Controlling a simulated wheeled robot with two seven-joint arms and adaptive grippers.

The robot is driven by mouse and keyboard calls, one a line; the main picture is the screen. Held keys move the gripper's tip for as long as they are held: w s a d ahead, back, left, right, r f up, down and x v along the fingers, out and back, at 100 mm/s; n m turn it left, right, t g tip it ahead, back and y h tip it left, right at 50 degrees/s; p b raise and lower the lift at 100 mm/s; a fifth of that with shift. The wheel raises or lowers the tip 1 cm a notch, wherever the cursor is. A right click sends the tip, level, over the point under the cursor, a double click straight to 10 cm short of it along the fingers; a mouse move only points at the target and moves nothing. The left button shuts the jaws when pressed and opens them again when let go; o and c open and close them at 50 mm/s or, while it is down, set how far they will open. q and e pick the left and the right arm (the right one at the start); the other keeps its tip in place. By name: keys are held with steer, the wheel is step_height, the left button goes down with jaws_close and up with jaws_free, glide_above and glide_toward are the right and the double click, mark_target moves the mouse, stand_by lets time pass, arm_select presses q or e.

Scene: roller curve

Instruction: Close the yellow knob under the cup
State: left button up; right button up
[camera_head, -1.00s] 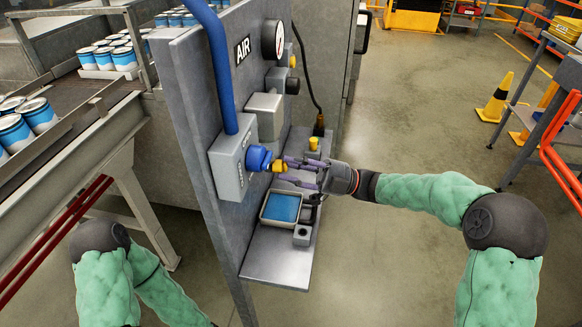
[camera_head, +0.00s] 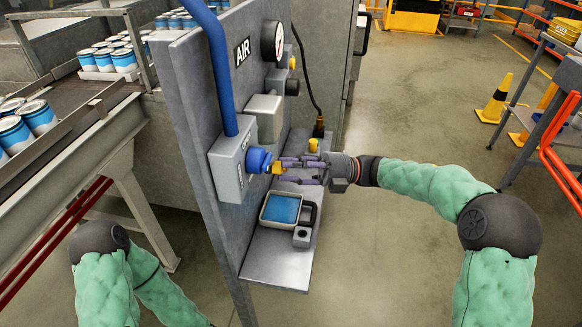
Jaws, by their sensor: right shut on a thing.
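The yellow knob (camera_head: 277,168) sits at the end of the blue cup-like fitting (camera_head: 258,160), which sticks out from a grey box on the upright panel. My right gripper (camera_head: 283,170) reaches in from the right and is shut on the yellow knob. Its purple fingers cover part of the knob, so its exact angle is hard to tell. My left arm shows at the lower left, but its gripper is out of view.
A tray of blue liquid (camera_head: 282,209) with a dark handle sits on the shelf (camera_head: 275,268) below the gripper. A gauge (camera_head: 273,40), grey boxes and another yellow knob (camera_head: 313,145) are nearby.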

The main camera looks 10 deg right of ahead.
steer(key=shift+s+a+f, duration=0.15)
steer(key=shift+s+f, duration=0.05)
steer(key=shift+f, duration=0.1)
steer(key=o, duration=1)
steer(key=shift+c, duration=0.2)
steer(key=shift+o, duration=0.6)
steer(key=shift+r, duration=0.15)
steer(key=shift+w+d, duration=0.1)
steer(key=shift+d, duration=0.5)
steer(key=d+f, duration=0.2)
steer(key=d, duration=0.8)
steer(key=shift+w+d+f, duration=0.15)
steer(key=shift+d, duration=0.2)
